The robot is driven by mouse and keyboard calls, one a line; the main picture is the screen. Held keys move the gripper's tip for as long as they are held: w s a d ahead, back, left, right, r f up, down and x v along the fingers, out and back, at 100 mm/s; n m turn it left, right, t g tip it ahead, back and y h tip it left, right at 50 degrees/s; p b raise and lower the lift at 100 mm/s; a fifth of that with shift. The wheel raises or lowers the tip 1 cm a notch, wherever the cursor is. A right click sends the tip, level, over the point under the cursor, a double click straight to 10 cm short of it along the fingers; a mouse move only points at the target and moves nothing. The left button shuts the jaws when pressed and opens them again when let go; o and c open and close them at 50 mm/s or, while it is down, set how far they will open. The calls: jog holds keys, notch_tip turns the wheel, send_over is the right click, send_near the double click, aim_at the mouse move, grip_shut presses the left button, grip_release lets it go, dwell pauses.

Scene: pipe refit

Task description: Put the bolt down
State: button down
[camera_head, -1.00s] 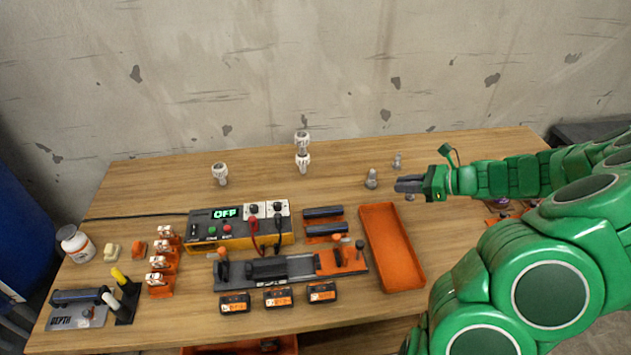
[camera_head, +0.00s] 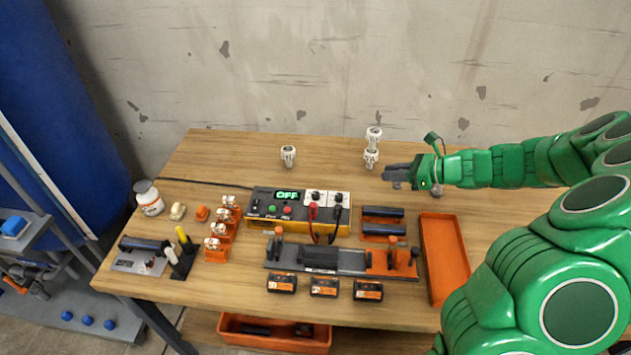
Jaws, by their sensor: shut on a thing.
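My gripper (camera_head: 396,173) is over the back right part of the wooden table, with its dark fingers pointing left. It is shut on the bolt (camera_head: 397,185), and only a small grey piece of the bolt shows below the fingers. I cannot tell whether the bolt touches the table. My green arm reaches in from the right and covers the table behind the hand.
White ribbed fittings (camera_head: 371,158) stand just left of my gripper, with another (camera_head: 288,156) farther left. An orange tray (camera_head: 445,258) lies in front of my gripper. A meter box (camera_head: 290,209) showing OFF and a clamp fixture (camera_head: 340,260) fill the middle.

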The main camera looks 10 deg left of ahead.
jog(key=a+n+g, duration=0.2)
jog(key=a+g, duration=0.1)
jog(key=a, duration=1.6)
jog(key=shift+y, duration=0.3)
jog(key=shift+w+a+f, duration=0.8)
jog(key=shift+w+f, duration=0.8)
jog(key=shift+w, duration=0.55)
jog(key=shift+w+a+f, duration=0.8)
jog(key=shift+w+f, duration=0.75)
jog(key=shift+w, duration=0.55)
jog(key=shift+w+a+f, duration=0.8)
jog(key=shift+w+f, duration=0.8)
jog(key=shift+w, duration=0.55)
jog(key=shift+w+a+f, duration=0.1)
jog(key=shift+w+f, duration=0.1)
jog(key=shift+f, duration=1.55)
jog(key=c, duration=1)
grip_release()
jog(key=shift+f, duration=0.1)
jog(key=shift+c, duration=0.2)
